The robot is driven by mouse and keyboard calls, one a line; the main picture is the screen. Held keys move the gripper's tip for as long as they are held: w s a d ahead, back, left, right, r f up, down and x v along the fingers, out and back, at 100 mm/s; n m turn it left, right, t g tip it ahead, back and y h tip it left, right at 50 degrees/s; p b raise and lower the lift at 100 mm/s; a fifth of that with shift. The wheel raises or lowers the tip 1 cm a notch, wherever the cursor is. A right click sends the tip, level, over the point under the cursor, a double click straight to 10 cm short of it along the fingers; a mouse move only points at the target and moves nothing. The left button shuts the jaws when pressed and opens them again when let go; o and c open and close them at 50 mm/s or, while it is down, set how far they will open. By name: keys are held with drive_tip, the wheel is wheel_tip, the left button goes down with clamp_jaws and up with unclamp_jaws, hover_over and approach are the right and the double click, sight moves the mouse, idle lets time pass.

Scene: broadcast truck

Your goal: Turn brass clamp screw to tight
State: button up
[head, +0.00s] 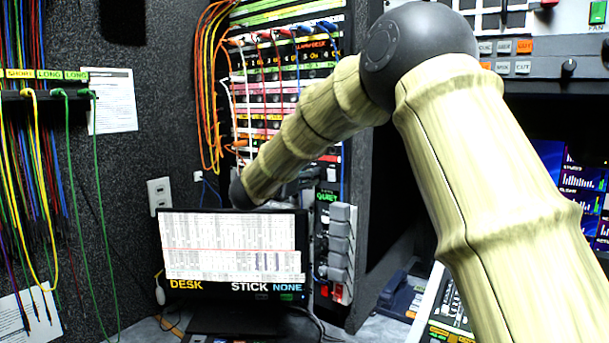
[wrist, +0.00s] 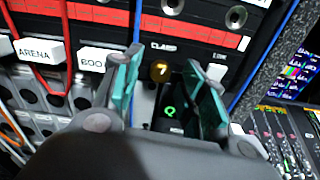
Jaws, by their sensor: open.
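The brass clamp screw (wrist: 160,71) shows in the wrist view as a small round brass head under a "CLAMP" label on a dark rack panel. A dark slot or mark crosses its head; its exact angle is too small to tell. My gripper (wrist: 165,75) is open, with one teal-padded finger on each side of the screw in the picture. I see no contact between the fingers and the screw. In the head view my arm reaches down to the rack behind the monitor, and the gripper and screw are hidden there.
A fader panel (wrist: 285,135) lies at lower right. A monitor (head: 232,255) stands below my arm. Patch cables (head: 207,90) hang left of the rack.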

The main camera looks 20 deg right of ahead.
clamp_jaws()
drive_tip(key=shift+f+n, duration=0.1)
drive_tip(key=shift+n, duration=0.2)
